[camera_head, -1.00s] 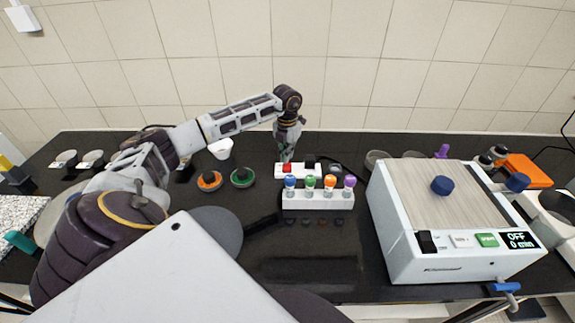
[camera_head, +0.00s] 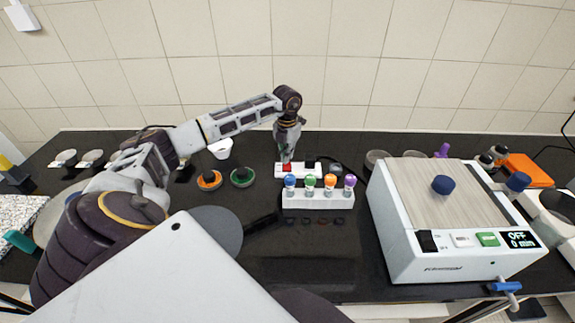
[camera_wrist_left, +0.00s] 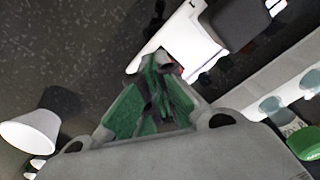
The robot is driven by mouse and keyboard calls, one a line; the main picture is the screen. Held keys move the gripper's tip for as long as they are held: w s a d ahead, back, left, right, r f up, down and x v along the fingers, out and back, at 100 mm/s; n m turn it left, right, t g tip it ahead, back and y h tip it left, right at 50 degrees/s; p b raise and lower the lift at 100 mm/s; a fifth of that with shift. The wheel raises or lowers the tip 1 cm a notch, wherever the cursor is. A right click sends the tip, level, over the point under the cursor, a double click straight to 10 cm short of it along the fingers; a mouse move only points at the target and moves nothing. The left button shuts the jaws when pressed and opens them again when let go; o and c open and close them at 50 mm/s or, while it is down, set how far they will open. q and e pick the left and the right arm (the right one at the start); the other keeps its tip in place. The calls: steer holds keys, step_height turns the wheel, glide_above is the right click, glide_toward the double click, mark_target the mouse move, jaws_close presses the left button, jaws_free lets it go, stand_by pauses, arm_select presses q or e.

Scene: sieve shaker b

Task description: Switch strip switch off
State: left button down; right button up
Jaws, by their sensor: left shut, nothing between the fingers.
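The white power strip (camera_head: 304,171) lies on the black bench behind the vial rack. Its red strip switch (camera_head: 287,167) is at the left end, directly under my left gripper (camera_head: 287,158). In the left wrist view the strip (camera_wrist_left: 187,40) shows just beyond the green fingertips (camera_wrist_left: 160,90), with a black plug (camera_wrist_left: 243,22) in it. The fingers are shut and empty, pointing down at or very near the switch. I cannot tell if they touch it, and the fingers hide part of it. My right gripper is not in view.
A white rack (camera_head: 318,199) with several coloured-cap vials stands just in front of the strip. The sieve shaker (camera_head: 450,225), its display reading OFF, stands at the right. An orange ring (camera_head: 209,181) and a green ring (camera_head: 242,178) lie to the left, near a white cup (camera_head: 221,148).

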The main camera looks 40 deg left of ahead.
mark_target(287, 165)
arm_select(q)
steer(key=shift+f, duration=0.5)
stand_by(0.5)
steer(key=shift+f+b, duration=0.45)
steer(key=shift+b, duration=0.05)
stand_by(0.5)
steer(key=shift+f, duration=0.3)
stand_by(0.4)
steer(key=shift+r, duration=0.2)
steer(key=shift+r, duration=0.4)
steer(key=shift+r+p, duration=2)
steer(key=shift+r, duration=1)
steer(key=shift+f, duration=0.1)
